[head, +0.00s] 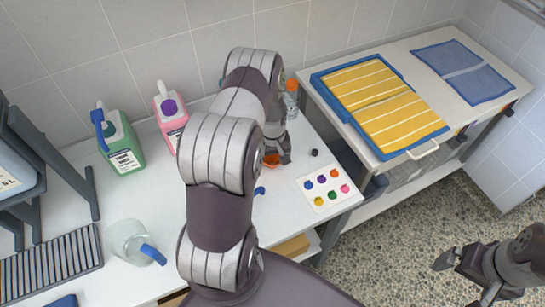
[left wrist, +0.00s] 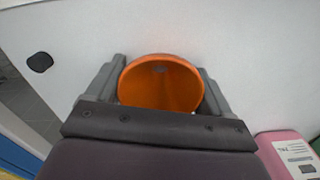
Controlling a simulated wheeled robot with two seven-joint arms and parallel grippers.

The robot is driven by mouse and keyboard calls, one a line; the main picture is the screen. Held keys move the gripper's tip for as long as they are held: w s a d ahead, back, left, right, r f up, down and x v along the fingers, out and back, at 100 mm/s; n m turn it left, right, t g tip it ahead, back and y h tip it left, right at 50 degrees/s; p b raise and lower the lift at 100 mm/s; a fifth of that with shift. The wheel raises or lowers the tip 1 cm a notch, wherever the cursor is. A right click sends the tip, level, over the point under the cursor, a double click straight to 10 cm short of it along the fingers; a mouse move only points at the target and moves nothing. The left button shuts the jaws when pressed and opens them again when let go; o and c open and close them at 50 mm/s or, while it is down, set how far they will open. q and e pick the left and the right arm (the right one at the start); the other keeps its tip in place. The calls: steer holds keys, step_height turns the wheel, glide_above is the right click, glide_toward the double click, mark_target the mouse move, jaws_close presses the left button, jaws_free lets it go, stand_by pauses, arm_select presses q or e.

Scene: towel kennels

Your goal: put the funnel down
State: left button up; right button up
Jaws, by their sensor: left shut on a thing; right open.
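The orange funnel (left wrist: 162,85) sits between the two fingers of my left gripper (left wrist: 162,92) in the left wrist view, its wide mouth facing the camera. In the head view a small orange part of the funnel (head: 272,160) shows at my left gripper (head: 277,156), over the white table (head: 240,225); my arm hides the rest. My left gripper is shut on the funnel. I cannot tell whether the funnel touches the table. My right gripper (head: 463,272) is open and empty over the speckled floor at the lower right.
A card with coloured dots (head: 325,188) and a black cap (head: 314,152) lie right of the funnel. A trolley (head: 410,60) holds a yellow striped towel (head: 385,100).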

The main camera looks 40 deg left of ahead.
mark_target(273, 162)
arm_select(q)
steer(key=shift+f, duration=0.2)
steer(key=o, duration=0.9)
steer(key=shift+r, duration=0.15)
step_height(273, 162, up, 12)
steer(key=b, duration=0.1)
steer(key=s+d+r+m, duration=0.2)
steer(key=s+d+m, duration=0.1)
steer(key=s+d, duration=0.1)
steer(key=s+d+r+m+t, duration=0.1)
steer(key=s+d+r+m, duration=0.2)
steer(key=d, duration=0.4)
steer(key=s+d+r+m, duration=0.3)
steer(key=s+d, duration=0.1)
steer(key=d, duration=0.1)
steer(key=shift+s+d+r+m, duration=0.25)
steer(key=shift+s+d+m, duration=0.1)
steer(key=shift+m, duration=0.05)
steer(key=shift+s, duration=0.1)
